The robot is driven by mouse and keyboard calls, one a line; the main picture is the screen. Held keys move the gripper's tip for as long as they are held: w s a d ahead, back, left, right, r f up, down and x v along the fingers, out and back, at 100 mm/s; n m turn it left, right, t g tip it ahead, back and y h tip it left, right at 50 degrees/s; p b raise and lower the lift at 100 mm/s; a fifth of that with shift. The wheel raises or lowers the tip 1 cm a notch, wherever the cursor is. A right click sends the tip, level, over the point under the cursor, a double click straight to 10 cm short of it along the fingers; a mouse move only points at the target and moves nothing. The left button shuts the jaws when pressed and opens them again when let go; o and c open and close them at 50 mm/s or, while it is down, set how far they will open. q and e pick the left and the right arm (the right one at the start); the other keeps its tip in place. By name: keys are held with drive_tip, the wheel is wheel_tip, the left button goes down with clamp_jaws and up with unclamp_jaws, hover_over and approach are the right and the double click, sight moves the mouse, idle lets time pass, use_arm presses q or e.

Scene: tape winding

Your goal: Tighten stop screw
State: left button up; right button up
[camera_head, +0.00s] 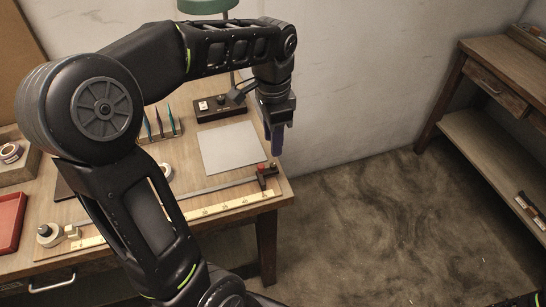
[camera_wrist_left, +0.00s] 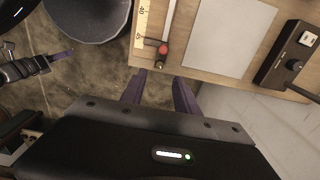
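The stop is a small dark block (camera_head: 268,179) at the right end of the metal bar on the workbench. A red knob (camera_head: 262,167), apparently its screw, sits on it. In the left wrist view the red knob (camera_wrist_left: 163,49) lies just beyond my fingertips. My left gripper (camera_head: 276,152) points down above the bench's right edge, apart from the knob. Its two purple fingers (camera_wrist_left: 160,88) are spread with nothing between them.
A yellow ruler strip (camera_head: 215,207) runs along the bench front. A pale sheet (camera_head: 232,147) lies behind the bar. A dark control box (camera_head: 218,107) and a tool rack (camera_head: 162,128) stand at the back. A red tray (camera_head: 10,218) is at left. Open floor (camera_head: 370,230) lies right of the bench.

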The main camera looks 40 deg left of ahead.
sight(273, 165)
use_arm(q)
drive_tip(key=m, duration=0.5)
drive_tip(key=shift+f, duration=0.1)
wheel_tip(273, 165, down, 8)
drive_tip(key=shift+r, duration=0.2)
idle(0.3)
clamp_jaws()
idle(0.5)
